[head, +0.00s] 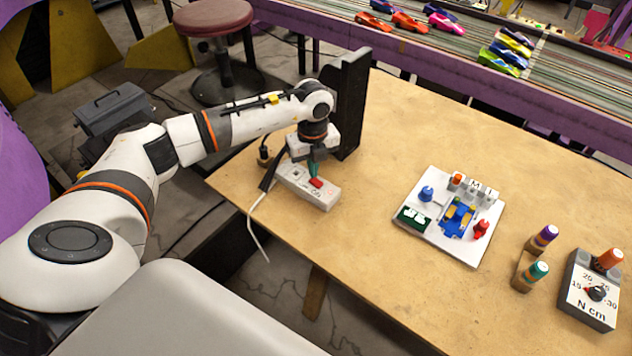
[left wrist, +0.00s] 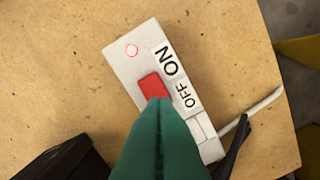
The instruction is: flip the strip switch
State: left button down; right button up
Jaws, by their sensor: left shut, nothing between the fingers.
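The white power strip (head: 319,196) lies on the wooden table near its left edge. Its red rocker switch (head: 317,183) sits on top. My left gripper (head: 313,174) is shut and empty, pointing down over the strip. Its green fingertips (left wrist: 159,103) are at the OFF-side end of the switch and hide part of it; I cannot tell whether they touch. My right gripper is not in view.
A black upright panel (head: 350,100) stands close behind my left wrist. A white cable (head: 254,228) hangs over the table edge. A white board with small parts (head: 413,200) and a torque gauge (head: 590,296) stand to the right. Bare table lies between strip and board.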

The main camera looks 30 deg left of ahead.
pick_arm(q)
jog(key=shift+s+f+b, duration=0.1)
jog(key=shift+f+b, duration=0.5)
jog(key=shift+f, duration=0.35)
jog(key=shift+r, duration=0.1)
jog(key=shift+r+p, duration=2.8)
jog(key=shift+r, duration=0.75)
jog(key=shift+d+f, duration=0.1)
